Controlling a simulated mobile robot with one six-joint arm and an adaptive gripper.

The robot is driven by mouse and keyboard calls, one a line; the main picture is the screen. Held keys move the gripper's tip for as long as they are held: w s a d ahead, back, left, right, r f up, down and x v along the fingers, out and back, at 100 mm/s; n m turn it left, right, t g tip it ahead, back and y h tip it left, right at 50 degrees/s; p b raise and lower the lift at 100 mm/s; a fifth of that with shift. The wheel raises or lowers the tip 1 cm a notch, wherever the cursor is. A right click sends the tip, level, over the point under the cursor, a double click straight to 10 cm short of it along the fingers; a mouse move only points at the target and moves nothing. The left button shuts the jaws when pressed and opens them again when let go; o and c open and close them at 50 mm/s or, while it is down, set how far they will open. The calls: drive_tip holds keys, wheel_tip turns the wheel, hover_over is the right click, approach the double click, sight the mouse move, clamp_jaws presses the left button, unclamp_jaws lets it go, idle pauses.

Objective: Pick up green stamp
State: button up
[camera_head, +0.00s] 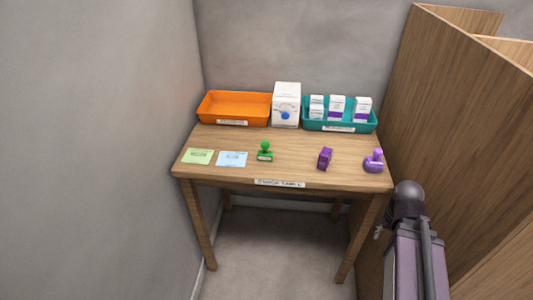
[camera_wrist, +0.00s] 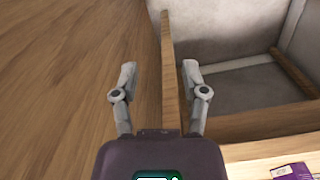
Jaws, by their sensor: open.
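The green stamp (camera_head: 265,151) stands upright on the wooden table (camera_head: 290,150), left of its middle, with its round knob on top. It is not visible in the wrist view. My gripper (camera_wrist: 157,75) is open and empty in the wrist view, with a wooden panel edge beyond and between its fingers. My arm is at the lower right of the head view, right of the table and well away from the green stamp. The gripper's fingers cannot be made out in the head view.
A green card (camera_head: 198,156) and a blue card (camera_head: 232,159) lie left of the stamp. An orange tray (camera_head: 234,107), white box (camera_head: 286,104) and teal tray (camera_head: 340,126) line the back. A wooden partition (camera_head: 450,120) rises at right.

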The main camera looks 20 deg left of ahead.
drive_tip(key=o, duration=0.3)
drive_tip(key=shift+d, duration=0.1)
drive_tip(key=shift+o, duration=0.2)
drive_tip(key=shift+t, duration=0.3)
drive_tip(key=w+a+r+p, duration=0.4)
drive_tip(key=a, duration=0.2)
drive_tip(key=w+a+r+p, duration=0.4)
drive_tip(key=a, duration=0.3)
drive_tip(key=w+a+r+p, duration=0.4)
drive_tip(key=a, duration=0.2)
drive_tip(key=shift+w+a+r, duration=0.2)
drive_tip(key=shift+a+r, duration=0.05)
drive_tip(key=shift+a, duration=0.05)
drive_tip(key=w+a+r+p, duration=0.1)
drive_tip(key=a+r+p, duration=0.4)
drive_tip(key=a, duration=0.7)
drive_tip(key=w+a+r+p, duration=0.2)
drive_tip(key=a+r+p, duration=0.3)
drive_tip(key=a, duration=0.7)
drive_tip(key=shift+w+t, duration=0.2)
drive_tip(key=shift+t, duration=0.2)
drive_tip(key=shift+f, duration=0.1)
